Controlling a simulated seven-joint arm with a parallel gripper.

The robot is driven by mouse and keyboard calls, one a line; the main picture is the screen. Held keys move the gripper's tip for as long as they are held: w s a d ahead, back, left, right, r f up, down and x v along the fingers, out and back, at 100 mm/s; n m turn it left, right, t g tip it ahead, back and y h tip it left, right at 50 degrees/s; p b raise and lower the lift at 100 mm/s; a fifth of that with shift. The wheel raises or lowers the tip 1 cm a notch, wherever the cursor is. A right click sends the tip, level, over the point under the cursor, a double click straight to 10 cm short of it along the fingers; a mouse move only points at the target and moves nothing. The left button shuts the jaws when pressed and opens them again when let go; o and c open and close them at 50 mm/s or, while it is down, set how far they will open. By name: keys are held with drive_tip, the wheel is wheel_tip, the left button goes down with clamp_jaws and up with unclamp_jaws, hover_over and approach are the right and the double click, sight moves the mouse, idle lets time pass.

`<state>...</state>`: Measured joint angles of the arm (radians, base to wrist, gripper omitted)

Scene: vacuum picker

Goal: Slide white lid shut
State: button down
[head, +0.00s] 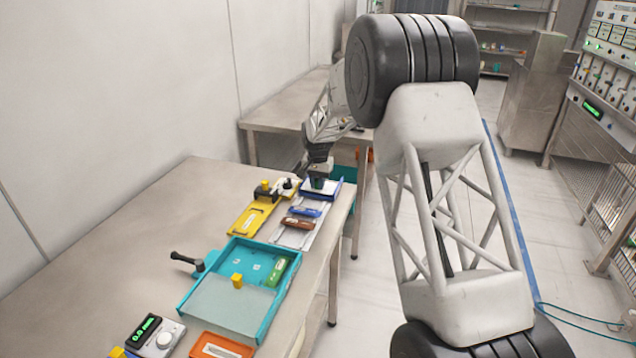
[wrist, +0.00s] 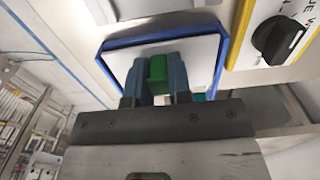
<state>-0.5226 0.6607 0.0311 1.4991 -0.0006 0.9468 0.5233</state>
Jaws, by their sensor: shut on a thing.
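The white lid (wrist: 205,55) is a flat panel in a blue frame (wrist: 160,37), with a green knob (wrist: 157,72) on it. In the wrist view the two blue-grey fingers of my gripper (wrist: 158,78) are closed on the knob, one on each side. In the head view my gripper (head: 320,180) is at the blue frame (head: 340,190), near the table's far right edge. A little of the white lid (head: 306,189) shows there. My gripper hides part of the lid, and I cannot tell how wide any opening is.
A yellow panel (head: 248,218) with a dark knob lies left of the frame. Nearer are small blue (head: 305,212) and brown (head: 297,223) pieces on a pale plate. A teal box (head: 183,303) with a yellow-knobbed cover sits closer still. The table's left middle is clear.

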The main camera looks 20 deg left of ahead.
sight(317, 181)
drive_tip(key=c, duration=1)
unclamp_jaws()
drive_tip(key=shift+s, duration=0.15)
drive_tip(key=shift+c, duration=0.2)
drive_tip(key=shift+r, duration=0.15)
drive_tip(key=shift+r, duration=3.75)
